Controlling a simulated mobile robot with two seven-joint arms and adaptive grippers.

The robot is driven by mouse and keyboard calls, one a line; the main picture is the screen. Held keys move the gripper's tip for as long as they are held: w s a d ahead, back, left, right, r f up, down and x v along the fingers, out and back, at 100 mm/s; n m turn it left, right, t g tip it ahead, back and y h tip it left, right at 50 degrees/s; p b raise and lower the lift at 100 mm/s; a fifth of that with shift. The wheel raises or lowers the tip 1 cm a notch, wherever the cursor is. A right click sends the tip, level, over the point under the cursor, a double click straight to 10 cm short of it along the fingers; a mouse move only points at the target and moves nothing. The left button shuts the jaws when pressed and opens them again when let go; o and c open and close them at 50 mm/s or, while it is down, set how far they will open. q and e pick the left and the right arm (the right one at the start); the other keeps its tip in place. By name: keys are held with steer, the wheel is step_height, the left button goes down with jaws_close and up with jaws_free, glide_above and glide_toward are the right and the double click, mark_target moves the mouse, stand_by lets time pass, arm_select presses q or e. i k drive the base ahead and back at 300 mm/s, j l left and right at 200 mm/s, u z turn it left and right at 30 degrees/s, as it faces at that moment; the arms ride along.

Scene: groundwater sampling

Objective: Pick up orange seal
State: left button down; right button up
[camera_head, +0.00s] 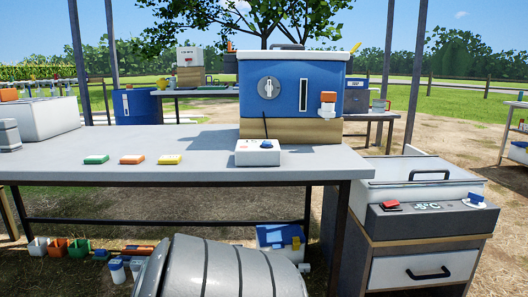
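The orange seal (132,159) is a small flat orange-topped piece with a pale edge. It lies near the front edge of the grey table (215,170), left of the middle. A similar green seal (96,159) lies to its left and a yellow one (169,159) to its right, with gaps between them. Neither of my grippers is in view. Nothing touches or covers the orange seal.
A white box with a blue knob (257,153) and a large blue cooler-like unit (293,88) stand right of the seals. A white bin (42,118) stands at left. A grey ribbed drum-like thing (210,268) is in front. The tabletop behind the seals is clear.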

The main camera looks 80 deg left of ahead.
mark_target(130, 160)
steer(key=u, duration=3.35)
steer(key=i+j+z, duration=0.3)
steer(key=i+z, duration=0.2)
steer(key=i+j+z, duration=0.35)
steer(key=j+z, duration=0.15)
steer(key=i+j+z, duration=0.1)
steer(key=i, duration=0.45)
